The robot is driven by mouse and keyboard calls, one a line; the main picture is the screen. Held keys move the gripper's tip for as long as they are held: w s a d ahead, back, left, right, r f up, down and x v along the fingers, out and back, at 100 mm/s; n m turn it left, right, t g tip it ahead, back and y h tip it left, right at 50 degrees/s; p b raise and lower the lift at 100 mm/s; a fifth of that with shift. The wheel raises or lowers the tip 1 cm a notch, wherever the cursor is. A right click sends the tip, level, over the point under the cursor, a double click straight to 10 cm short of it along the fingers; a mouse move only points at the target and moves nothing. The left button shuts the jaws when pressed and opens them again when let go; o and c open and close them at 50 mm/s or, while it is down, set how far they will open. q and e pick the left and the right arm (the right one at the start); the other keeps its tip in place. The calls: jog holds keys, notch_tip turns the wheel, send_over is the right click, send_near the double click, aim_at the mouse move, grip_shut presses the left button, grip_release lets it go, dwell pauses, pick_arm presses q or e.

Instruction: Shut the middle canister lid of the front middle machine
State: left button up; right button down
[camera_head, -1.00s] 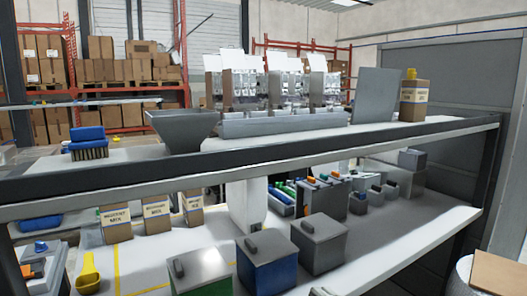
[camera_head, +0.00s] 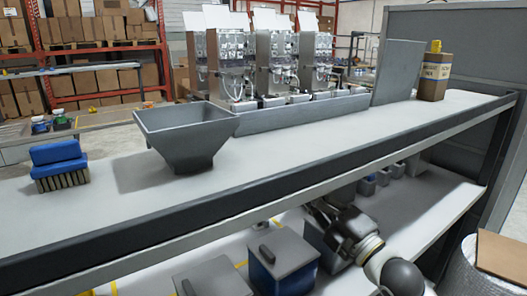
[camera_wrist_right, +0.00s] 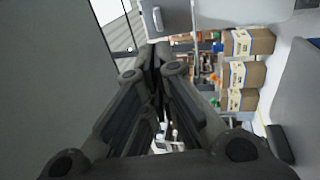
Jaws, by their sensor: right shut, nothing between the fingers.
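Several dispensing machines with silver and clear fronts stand in a row behind the upper shelf, among them a left one (camera_head: 228,65), a middle one (camera_head: 272,60) and a right one (camera_head: 314,55). White panels (camera_head: 264,21) stand raised at their tops. I cannot tell which machine is the front middle one, and its separate canister lids are too small to make out. My right gripper (camera_head: 318,206) is below the upper shelf's front edge, far from the machines. In the right wrist view its fingers (camera_wrist_right: 155,52) are together and empty. My left gripper is out of view.
The upper shelf (camera_head: 110,215) holds a grey hopper (camera_head: 187,135), a blue brush (camera_head: 58,160), a long grey trough (camera_head: 300,112), an upright grey panel (camera_head: 398,72) and a carton (camera_head: 434,78). Lidded bins, one blue (camera_head: 285,283), stand below. Cartons (camera_wrist_right: 250,41) show in the wrist view.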

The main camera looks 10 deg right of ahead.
jog(key=p+x, duration=0.4)
jog(key=x, duration=0.9)
jog(key=shift+w+a+r, duration=0.2)
jog(key=shift+w, duration=0.15)
